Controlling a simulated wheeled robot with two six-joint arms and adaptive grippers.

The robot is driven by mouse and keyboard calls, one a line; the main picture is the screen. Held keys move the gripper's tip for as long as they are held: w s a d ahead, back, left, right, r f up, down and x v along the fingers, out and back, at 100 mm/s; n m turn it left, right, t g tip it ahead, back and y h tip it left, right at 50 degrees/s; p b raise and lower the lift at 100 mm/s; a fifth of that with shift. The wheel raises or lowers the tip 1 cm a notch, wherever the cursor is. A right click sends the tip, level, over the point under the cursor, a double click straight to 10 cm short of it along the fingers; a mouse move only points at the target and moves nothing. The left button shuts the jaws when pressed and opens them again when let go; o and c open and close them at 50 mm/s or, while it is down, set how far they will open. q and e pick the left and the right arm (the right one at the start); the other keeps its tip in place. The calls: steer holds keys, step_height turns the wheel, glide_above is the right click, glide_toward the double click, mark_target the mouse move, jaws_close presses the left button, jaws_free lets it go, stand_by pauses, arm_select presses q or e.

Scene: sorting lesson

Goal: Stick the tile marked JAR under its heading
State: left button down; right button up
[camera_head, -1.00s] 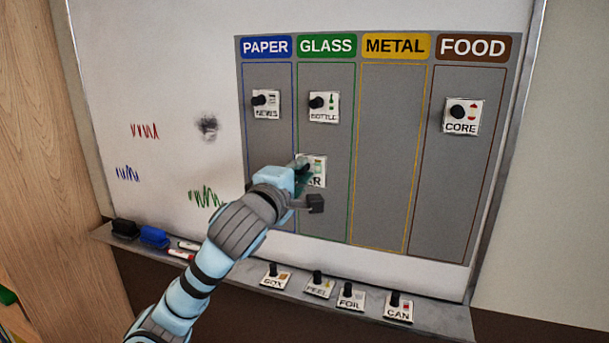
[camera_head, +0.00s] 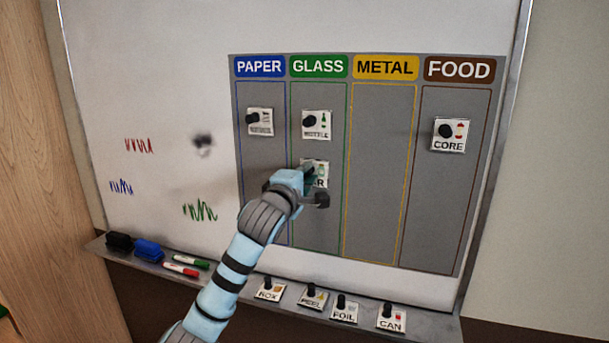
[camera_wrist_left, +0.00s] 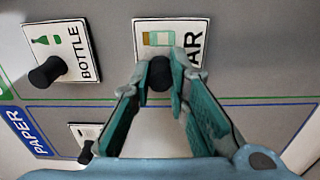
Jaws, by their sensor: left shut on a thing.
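The JAR tile (camera_head: 321,172) is a white square with a jar picture, in the green-outlined column under the GLASS heading (camera_head: 318,67), below the BOTTLE tile (camera_head: 316,125). It looks flat against the board, though I cannot tell whether it touches. My left gripper (camera_head: 307,182) is in front of it and hides part of it. In the left wrist view the gripper (camera_wrist_left: 160,82) is shut on the black knob of the JAR tile (camera_wrist_left: 190,38). The BOTTLE tile also shows there (camera_wrist_left: 62,50), apart from it. My right gripper is not in view.
The NEWS tile (camera_head: 260,122) is under PAPER and the CORE tile (camera_head: 449,134) under FOOD. The METAL column (camera_head: 379,170) is empty. The ledge (camera_head: 240,282) holds erasers, markers and several tiles marked BOX, PEEL, FOIL and CAN.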

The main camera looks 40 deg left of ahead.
arm_select(q)
steer(key=shift+w, duration=0.15)
stand_by(0.3)
steer(key=c, duration=1)
jaws_free()
steer(key=b+v, duration=0.2)
steer(key=v, duration=0.5)
